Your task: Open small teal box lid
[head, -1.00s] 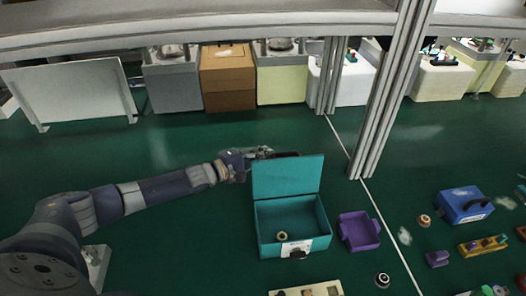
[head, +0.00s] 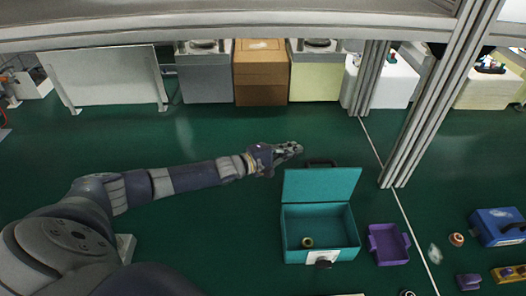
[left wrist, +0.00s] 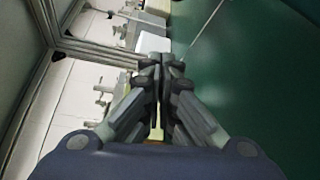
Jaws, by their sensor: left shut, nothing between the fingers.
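The small teal box (head: 341,254) stands on the green surface in the head view, right of the middle. Its lid (head: 320,184) stands raised at the back, so the box is open. A small ring-shaped object (head: 307,242) lies inside. My left gripper (head: 297,148) is behind and to the left of the lid, apart from it, shut and empty. Its closed fingers also show in the left wrist view (left wrist: 158,78). The box does not show in the left wrist view. My right gripper is not in view.
A purple tray (head: 389,246) lies right of the box. A blue case (head: 499,227) and small parts lie farther right. A metal post (head: 437,105) rises behind them. Cartons (head: 261,70) and machines line the back. Green surface left of the box is clear.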

